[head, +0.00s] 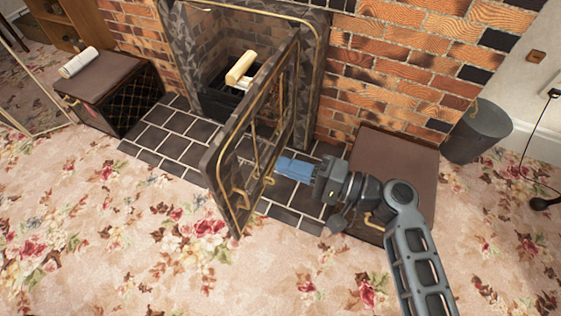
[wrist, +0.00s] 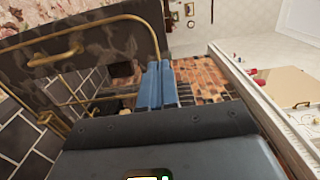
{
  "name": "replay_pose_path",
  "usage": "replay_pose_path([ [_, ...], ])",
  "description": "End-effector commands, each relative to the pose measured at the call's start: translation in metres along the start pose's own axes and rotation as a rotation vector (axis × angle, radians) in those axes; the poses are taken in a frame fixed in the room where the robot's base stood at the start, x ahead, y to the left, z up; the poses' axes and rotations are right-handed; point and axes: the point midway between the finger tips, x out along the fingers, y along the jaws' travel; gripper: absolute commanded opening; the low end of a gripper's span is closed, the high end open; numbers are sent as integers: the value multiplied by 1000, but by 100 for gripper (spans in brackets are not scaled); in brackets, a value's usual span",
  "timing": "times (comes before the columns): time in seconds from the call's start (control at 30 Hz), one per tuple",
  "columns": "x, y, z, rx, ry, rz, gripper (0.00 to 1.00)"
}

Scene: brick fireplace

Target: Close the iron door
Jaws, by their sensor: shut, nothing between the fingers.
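The iron door (head: 232,140) is dark with brass trim and stands wide open, swung out from the right side of the fireplace opening over the tiled hearth. My gripper (head: 281,167) has blue fingers and is at the right face of the door, near its lower middle. The fingers are shut with nothing between them. In the wrist view, the fingers (wrist: 160,68) are together, with the door's dark panel (wrist: 110,42) and brass rods close on the left. I cannot tell whether the fingertips touch the door.
The fireplace opening holds a log (head: 241,67). A dark box (head: 103,78) with a paper roll (head: 78,62) stands left, and a brown-topped box (head: 396,150) lies right beneath my arm. A grey bin (head: 477,132) is at far right. Floral carpet (head: 130,250) lies open in front.

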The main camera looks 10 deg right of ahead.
Motion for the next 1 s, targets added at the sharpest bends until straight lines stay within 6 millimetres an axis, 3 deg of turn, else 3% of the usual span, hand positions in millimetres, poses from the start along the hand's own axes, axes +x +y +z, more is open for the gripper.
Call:
replay_pose_path([
  [0.3,63,0,0,-2,-3,1,0],
  [0.53,101,1,0,-1,-2,2,0],
  [0.73,117,1,0,0,1,2,0],
  [1.0,120,0,0,0,2,2,0],
])
